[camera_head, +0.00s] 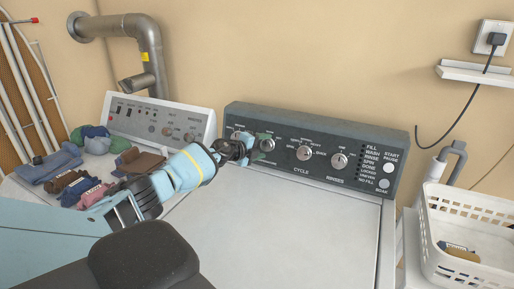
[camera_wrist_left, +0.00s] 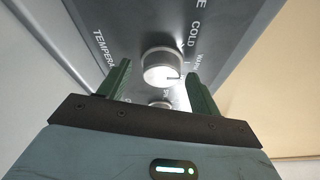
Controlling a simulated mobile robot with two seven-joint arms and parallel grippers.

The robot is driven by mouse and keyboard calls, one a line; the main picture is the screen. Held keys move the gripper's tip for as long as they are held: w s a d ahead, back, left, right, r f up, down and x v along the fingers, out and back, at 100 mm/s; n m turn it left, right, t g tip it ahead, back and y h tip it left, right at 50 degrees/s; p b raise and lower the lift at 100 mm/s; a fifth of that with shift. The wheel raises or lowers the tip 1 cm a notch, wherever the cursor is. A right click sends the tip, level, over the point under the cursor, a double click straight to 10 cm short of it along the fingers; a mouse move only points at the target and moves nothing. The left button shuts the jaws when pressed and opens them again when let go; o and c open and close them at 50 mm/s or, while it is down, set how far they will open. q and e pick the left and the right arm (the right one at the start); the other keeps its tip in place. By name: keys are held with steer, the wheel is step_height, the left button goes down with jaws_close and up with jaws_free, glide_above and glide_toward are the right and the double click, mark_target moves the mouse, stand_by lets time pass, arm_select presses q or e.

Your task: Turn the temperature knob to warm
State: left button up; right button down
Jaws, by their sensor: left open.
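The temperature knob (camera_wrist_left: 160,66) is a round silver dial on the dark control panel (camera_wrist_left: 125,25), with "TEMPERA..." lettering to its left and "COLD" to its upper right. A small dark mark shows at its lower right edge; I cannot tell which setting it indicates. My left gripper (camera_wrist_left: 160,86) is open, with one green finger on each side below the knob. Contact cannot be made out. In the head view my left gripper (camera_head: 256,147) is at the left part of the washer panel (camera_head: 388,140) and partly covers the knobs there. My right gripper is not in view.
Other knobs (camera_head: 304,153) and a start/pause button (camera_head: 390,168) are farther right on the panel. The white washer top (camera_head: 290,225) is clear. Folded clothes (camera_head: 50,165) lie at left, and a white basket (camera_head: 470,215) stands at right.

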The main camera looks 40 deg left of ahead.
arm_select(q)
steer(key=s, duration=0.1)
steer(key=s+r, duration=0.1)
steer(key=p, duration=0.1)
steer(key=shift+s+a+r, duration=0.2)
steer(key=shift+s+r, duration=0.1)
steer(key=shift+s, duration=0.1)
glide_toward(265, 144)
steer(key=shift+w+f, duration=0.4)
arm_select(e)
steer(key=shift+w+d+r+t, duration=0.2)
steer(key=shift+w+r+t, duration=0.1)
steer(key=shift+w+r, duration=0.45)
